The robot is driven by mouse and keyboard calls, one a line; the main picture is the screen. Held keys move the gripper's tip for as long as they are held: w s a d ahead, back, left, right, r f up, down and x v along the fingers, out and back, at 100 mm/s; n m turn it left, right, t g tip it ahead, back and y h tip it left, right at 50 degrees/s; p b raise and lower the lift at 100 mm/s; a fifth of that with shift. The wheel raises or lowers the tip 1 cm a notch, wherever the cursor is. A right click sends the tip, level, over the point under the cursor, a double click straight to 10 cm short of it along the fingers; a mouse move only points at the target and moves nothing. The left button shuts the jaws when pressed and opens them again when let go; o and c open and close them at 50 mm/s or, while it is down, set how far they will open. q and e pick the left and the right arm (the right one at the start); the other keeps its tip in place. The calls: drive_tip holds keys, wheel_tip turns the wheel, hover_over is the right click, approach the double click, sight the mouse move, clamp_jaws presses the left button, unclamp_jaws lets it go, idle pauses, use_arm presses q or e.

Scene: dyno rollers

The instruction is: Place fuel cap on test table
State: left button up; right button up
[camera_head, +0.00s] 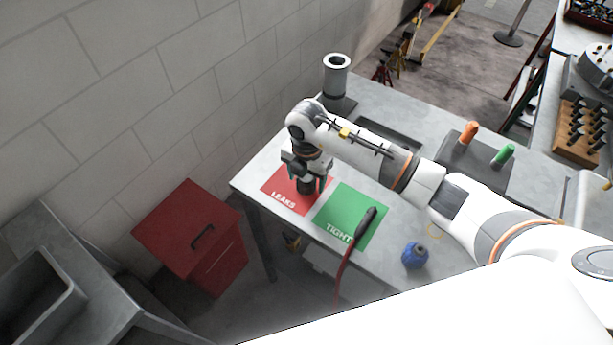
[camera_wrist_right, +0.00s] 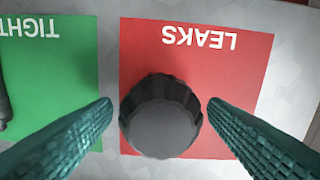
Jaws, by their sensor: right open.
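The dark ribbed fuel cap (camera_wrist_right: 160,120) sits on the red LEAKS mat (camera_wrist_right: 195,55) in the right wrist view. In the head view the cap (camera_head: 307,187) is partly covered by my right gripper (camera_head: 306,178), which points down over the red mat (camera_head: 282,195). My right gripper's green ribbed fingers are open, one on each side of the cap, with a visible gap on both sides in the wrist view. The grey test table (camera_head: 262,168) carries the mats. My left gripper is not in view.
A green TIGHT mat (camera_head: 340,205) lies beside the red one, with a black-handled tool (camera_head: 366,222) and red hose over it. A blue object (camera_head: 415,256) stands nearer. A cylinder (camera_head: 337,75) stands at the back corner. A red cabinet (camera_head: 185,225) is left of the table.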

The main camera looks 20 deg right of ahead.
drive_tip(key=shift+r, duration=0.5)
wheel_tip(320, 180, up, 11)
drive_tip(key=b, duration=0.3)
